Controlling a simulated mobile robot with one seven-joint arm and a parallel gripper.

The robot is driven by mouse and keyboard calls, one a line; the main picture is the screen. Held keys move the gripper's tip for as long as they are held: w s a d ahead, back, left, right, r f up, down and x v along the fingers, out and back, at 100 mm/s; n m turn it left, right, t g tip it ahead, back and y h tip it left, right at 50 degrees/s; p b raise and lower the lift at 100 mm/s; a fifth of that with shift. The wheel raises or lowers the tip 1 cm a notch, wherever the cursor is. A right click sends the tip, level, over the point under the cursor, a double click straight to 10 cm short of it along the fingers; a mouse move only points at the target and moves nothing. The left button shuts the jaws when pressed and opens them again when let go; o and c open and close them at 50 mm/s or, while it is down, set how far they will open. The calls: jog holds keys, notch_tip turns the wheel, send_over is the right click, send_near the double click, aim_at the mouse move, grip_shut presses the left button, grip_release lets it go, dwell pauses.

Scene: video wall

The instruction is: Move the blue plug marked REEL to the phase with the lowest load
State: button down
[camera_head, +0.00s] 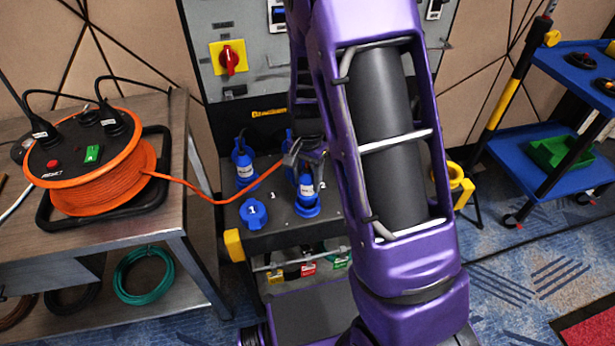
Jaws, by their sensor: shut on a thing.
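A blue plug with a white label (306,190) stands upright at a round blue socket (308,209) on the dark distribution box (280,231). I cannot tell whether it is seated or just above. The label is too small to read. An orange cable (222,196) runs from the cable reel (104,174) to this plug's top. My gripper (306,158) is shut on the plug from above, partly hidden by my purple arm. A blue socket marked 1 (254,213) is in front left, with no plug in it. The meters (277,16) are cut off and unreadable.
Another blue plug (244,165) stands in a socket at the back left of the box. A grey panel with a red rotary switch (230,60) rises behind. A workbench (175,125) is left; a blue trolley (520,143) is right. My arm hides the box's right side.

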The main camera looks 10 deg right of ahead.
aim_at(308, 170)
jog(key=shift+f, duration=1.2)
dwell(0.3)
grip_release()
jog(key=shift+r, duration=0.1)
dwell(0.3)
jog(key=shift+r+p, duration=2.3)
jog(key=shift+r, duration=0.6)
